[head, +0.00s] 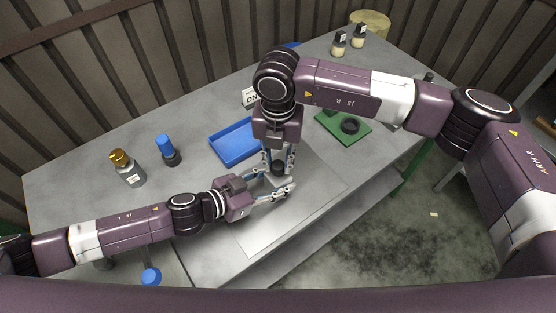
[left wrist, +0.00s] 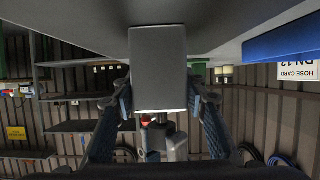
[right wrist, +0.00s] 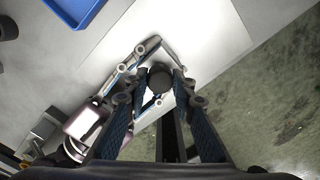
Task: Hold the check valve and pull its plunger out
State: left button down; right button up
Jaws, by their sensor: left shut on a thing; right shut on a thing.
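My left gripper (head: 284,190) reaches in from the left, low over the metal plate on the table. In the left wrist view its fingers (left wrist: 160,100) are shut on the check valve, a grey body (left wrist: 158,68) with straight sides. A narrow dark plunger (left wrist: 159,120) shows at the end of that body. My right gripper (head: 277,160) points down from above, shut on the plunger. In the right wrist view a dark round end (right wrist: 160,79) sits between the right fingertips (right wrist: 159,76), with the left fingers around it. The exact contact of the right fingers is hidden.
A blue tray (head: 236,143) lies behind the grippers. A green mat (head: 330,122) with a dark ring (head: 350,126) is at the right. A gold-capped bottle (head: 128,170) and a blue-topped bottle (head: 167,151) stand at the left. The metal plate (head: 310,195) is bare toward the front.

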aim_at(278, 164)
grip_shut()
jog(key=shift+r, duration=0.1)
jog(key=shift+r, duration=1.5)
jog(key=o, duration=0.9)
grip_release()
jog(key=shift+o, duration=0.2)
